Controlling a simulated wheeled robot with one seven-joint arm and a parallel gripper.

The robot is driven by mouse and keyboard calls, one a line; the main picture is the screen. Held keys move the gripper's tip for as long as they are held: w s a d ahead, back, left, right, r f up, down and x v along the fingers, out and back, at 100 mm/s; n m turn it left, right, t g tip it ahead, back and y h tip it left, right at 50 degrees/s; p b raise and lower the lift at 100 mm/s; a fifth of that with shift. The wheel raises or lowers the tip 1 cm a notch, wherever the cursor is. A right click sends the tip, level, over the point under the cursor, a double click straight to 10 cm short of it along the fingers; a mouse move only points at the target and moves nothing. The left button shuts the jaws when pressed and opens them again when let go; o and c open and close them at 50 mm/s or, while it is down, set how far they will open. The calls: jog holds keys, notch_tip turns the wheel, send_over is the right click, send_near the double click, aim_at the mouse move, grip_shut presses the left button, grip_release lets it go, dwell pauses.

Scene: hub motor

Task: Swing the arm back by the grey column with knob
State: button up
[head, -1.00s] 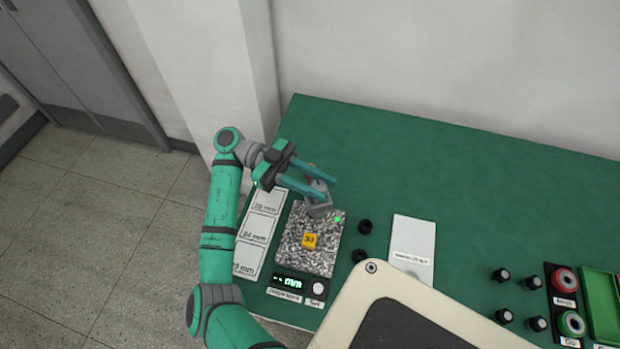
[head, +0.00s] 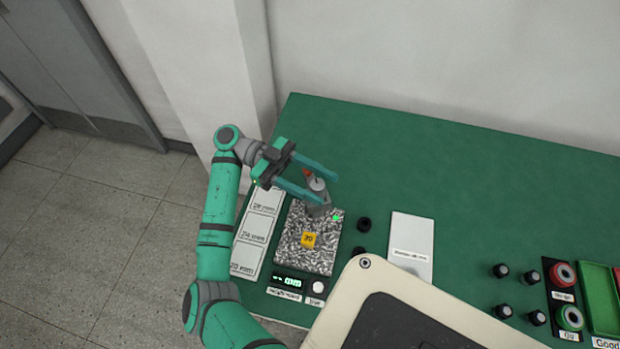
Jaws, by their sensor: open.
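The grey column with knob (head: 317,197) stands at the back edge of the speckled granite block (head: 307,255). A small pale round top and an orange-red bit show at its upper end. My gripper (head: 330,189) is open, its two teal fingers spread with the column's top between them in this view. I cannot tell whether either finger touches it. A small green light shows near the column's foot.
A lit display (head: 287,281) and a white button are at the granite's front. White labelled cards (head: 257,230) lie left. Black cylinders (head: 364,224), a white card (head: 411,245), several dark knobs and a green tray (head: 600,300) lie right. The back of the green table is clear.

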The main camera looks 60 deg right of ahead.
jog(key=w, duration=1)
jog(key=shift+w+a, duration=0.15)
jog(key=shift+w, duration=0.25)
dwell(0.5)
